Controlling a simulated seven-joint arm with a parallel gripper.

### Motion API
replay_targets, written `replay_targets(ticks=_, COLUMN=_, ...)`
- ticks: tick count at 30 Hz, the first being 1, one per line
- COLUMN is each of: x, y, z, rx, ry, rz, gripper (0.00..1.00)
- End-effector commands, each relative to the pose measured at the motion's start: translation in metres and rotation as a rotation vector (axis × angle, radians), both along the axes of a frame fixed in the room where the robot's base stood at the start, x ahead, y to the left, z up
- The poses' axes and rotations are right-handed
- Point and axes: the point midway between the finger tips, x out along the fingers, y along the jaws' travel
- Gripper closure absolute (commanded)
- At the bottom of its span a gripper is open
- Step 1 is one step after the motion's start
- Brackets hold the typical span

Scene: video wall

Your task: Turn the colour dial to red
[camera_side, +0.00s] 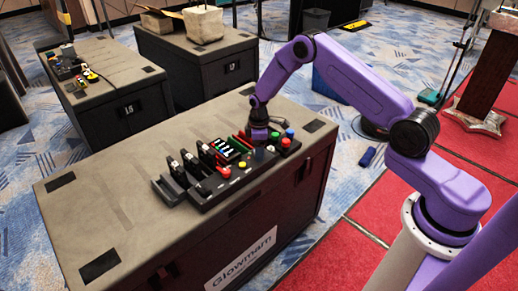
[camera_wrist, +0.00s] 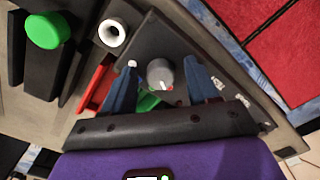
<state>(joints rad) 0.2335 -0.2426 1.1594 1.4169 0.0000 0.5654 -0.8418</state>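The colour dial (camera_wrist: 160,73) is a round grey knob on the dark panel, seen in the wrist view. A small white mark is on its lower edge, and a small red spot (camera_wrist: 171,88) is close beside that mark. My gripper (camera_wrist: 160,76) is open, with one blue finger to the left of the dial and one to the right. Gaps show between the fingers and the knob; I cannot tell whether the fingertips are level with it. In the side view my gripper (camera_side: 259,136) is low over the panel (camera_side: 212,196) and hides the dial.
A green button (camera_wrist: 47,31), a white ring-shaped knob (camera_wrist: 112,33) and a red part (camera_wrist: 95,88) lie left of the dial. In the side view, several coloured buttons and upright black modules crowd the panel. The left of the table (camera_side: 95,210) is clear.

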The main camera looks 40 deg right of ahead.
Motion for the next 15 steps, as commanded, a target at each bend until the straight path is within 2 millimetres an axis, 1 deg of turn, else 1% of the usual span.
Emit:
replay_targets(ticks=4, x=0.000, y=0.000, z=0.004, rx=0.000, ry=-0.001, rz=0.000, gripper=0.41)
replay_targets(ticks=8, x=0.001, y=0.000, z=0.017, rx=-0.001, ry=-0.002, rz=0.000, gripper=0.41)
replay_targets(ticks=11, x=0.001, y=0.000, z=0.034, rx=0.000, ry=-0.004, rz=0.000, gripper=0.41)
replay_targets(ticks=15, x=0.001, y=0.000, z=0.063, rx=0.000, ry=-0.005, rz=0.000, gripper=0.41)
